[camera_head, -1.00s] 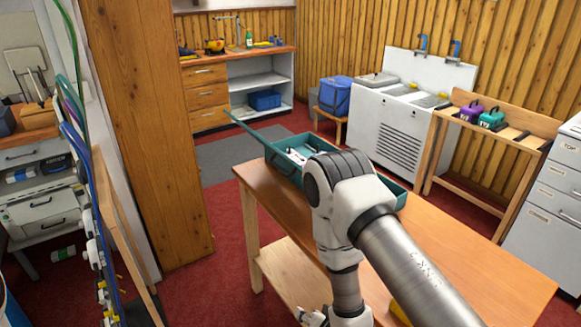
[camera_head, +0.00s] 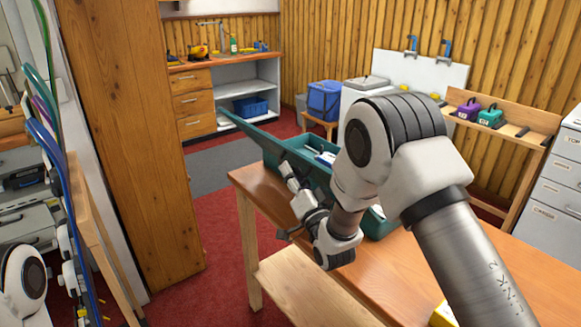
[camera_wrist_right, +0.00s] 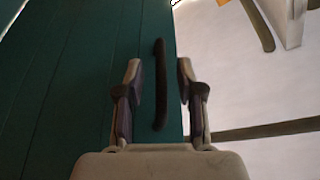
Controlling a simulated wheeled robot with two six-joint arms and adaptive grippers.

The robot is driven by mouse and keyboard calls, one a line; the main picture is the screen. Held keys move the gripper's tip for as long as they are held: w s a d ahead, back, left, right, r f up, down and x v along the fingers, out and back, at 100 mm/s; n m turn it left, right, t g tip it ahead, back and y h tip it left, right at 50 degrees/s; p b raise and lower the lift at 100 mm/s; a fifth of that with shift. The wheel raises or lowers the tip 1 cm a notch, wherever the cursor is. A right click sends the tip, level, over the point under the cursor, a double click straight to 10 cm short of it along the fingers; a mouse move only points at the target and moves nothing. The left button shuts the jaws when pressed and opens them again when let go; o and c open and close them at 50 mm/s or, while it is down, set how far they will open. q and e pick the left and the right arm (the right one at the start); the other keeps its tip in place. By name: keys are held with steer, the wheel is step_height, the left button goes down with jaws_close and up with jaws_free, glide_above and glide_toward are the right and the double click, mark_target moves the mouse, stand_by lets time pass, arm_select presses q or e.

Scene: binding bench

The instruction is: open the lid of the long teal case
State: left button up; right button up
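The long teal case (camera_head: 378,222) lies on the wooden table, partly hidden behind my right arm. Its teal lid (camera_head: 255,132) stands raised at a slant and sticks out past the table to the left; pale contents show inside the case. My right gripper (camera_head: 290,178) is at the lid's near side in the head view. In the right wrist view, the open fingers of the right gripper (camera_wrist_right: 160,80) stand on either side of a dark bar handle (camera_wrist_right: 159,85) on the teal surface, with gaps on both sides. My left gripper is not in view.
The wooden table (camera_head: 285,275) has bare top at the right, with a yellow object (camera_head: 443,316) at its front. A tall wooden panel (camera_head: 130,130) stands left. A shelf (camera_head: 505,125) with purple and teal cases and a grey cabinet (camera_head: 555,205) stand behind. Red floor is open at left.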

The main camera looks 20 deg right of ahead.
steer(key=shift+w+r, duration=0.3)
steer(key=shift+w, duration=0.35)
steer(key=shift+w+r, duration=0.1)
steer(key=shift+r, duration=0.05)
steer(key=shift+w, duration=0.1)
jaws_close()
